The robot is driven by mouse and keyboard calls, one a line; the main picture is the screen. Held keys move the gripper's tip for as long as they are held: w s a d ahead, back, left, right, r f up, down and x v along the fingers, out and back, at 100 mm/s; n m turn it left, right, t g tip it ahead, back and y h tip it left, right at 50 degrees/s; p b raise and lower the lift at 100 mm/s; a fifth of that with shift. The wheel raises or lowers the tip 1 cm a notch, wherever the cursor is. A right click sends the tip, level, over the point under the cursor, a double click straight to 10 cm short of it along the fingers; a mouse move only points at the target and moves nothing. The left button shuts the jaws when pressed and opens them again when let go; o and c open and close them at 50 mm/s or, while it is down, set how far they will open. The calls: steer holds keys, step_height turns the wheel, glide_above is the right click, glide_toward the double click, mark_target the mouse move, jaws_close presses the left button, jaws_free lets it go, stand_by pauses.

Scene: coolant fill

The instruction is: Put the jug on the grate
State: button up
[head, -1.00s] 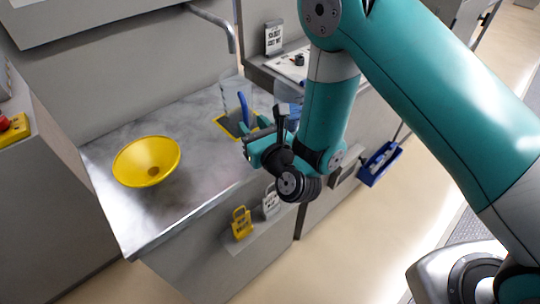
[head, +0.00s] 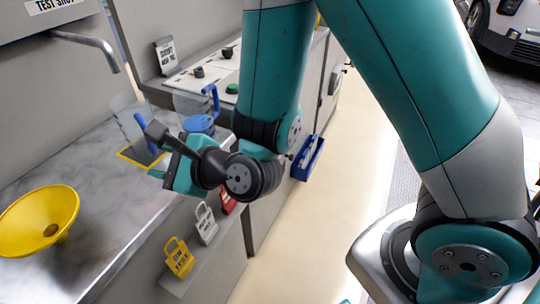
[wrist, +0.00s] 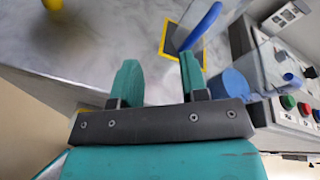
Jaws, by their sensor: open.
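A clear jug with a blue handle (head: 133,122) stands at a dark, yellow-edged square (head: 141,157) on the marbled worktop; I cannot tell whether this square is the grate. A second clear vessel (head: 190,103) with a blue handle and blue contents stands to its right, partly hidden by my arm. My gripper (head: 160,158) is open and empty, in front of the first jug in the head view. In the wrist view the open fingers (wrist: 160,75) have bare worktop between them. The blue handle (wrist: 201,27) and the blue-filled vessel (wrist: 236,83) are beyond and right of them.
A yellow funnel (head: 38,222) is on the worktop at left. A metal spout (head: 90,41) hangs above. A panel with buttons (wrist: 290,103) stands at right. A blue bin (head: 308,158) hangs beyond my arm.

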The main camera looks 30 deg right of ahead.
steer(key=s+d+r+n+g+h, duration=0.1)
steer(key=s+d+r+n+g, duration=0.2)
steer(key=n, duration=0.6)
steer(key=s+d+r+n+g+h, duration=0.2)
steer(key=s+d+n+g, duration=0.3)
steer(key=s+n, duration=0.3)
steer(key=s+d+r+n+g+h, duration=0.2)
steer(key=s+d+r+n+g, duration=0.2)
steer(key=n, duration=0.8)
steer(key=shift+s+r, duration=0.15)
steer(key=shift+s, duration=1)
